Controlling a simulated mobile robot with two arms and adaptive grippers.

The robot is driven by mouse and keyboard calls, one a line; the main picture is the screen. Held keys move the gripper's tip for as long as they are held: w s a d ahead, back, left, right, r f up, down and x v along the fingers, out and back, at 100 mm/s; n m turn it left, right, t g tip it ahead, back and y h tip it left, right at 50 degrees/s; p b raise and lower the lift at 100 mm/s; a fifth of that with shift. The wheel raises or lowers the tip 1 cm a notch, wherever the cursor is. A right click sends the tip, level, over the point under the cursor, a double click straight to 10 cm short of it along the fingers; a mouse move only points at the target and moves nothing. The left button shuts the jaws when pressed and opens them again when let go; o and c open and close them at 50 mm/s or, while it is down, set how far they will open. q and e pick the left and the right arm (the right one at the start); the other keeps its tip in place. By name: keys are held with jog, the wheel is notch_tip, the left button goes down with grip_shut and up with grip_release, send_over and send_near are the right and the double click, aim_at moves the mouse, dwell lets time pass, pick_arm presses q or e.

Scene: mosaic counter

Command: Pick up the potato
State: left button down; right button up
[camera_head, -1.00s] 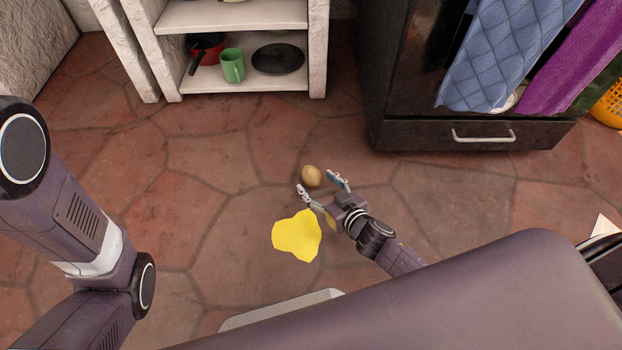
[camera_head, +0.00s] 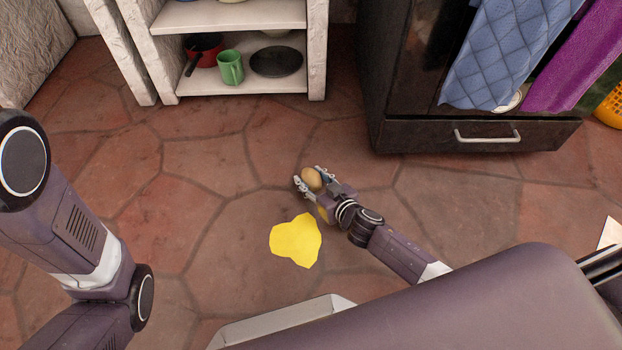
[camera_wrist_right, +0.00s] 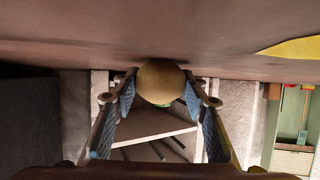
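The brown, round potato (camera_head: 312,180) is on or just above the floor, between the fingers of my right gripper (camera_head: 309,174). In the right wrist view the potato (camera_wrist_right: 161,82) is at the far end of the fingers. The blue finger pads (camera_wrist_right: 127,97) lie against its left and right sides, with no clear gap. My right gripper is partly closed around it. The potato's underside is hidden. My left arm comes in at the left of the head view, but its gripper is out of view.
A flat yellow patch (camera_head: 296,241) lies on the stone floor (camera_head: 190,215) beside the right gripper. A white shelf (camera_head: 240,84) with a green mug (camera_head: 230,68) and dark plate (camera_head: 276,61) is behind. A black cabinet drawer (camera_head: 420,136) is at the right. Floor around the potato is clear.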

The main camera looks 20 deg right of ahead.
jog(key=c, duration=0.6)
jog(key=shift+r, duration=0.15)
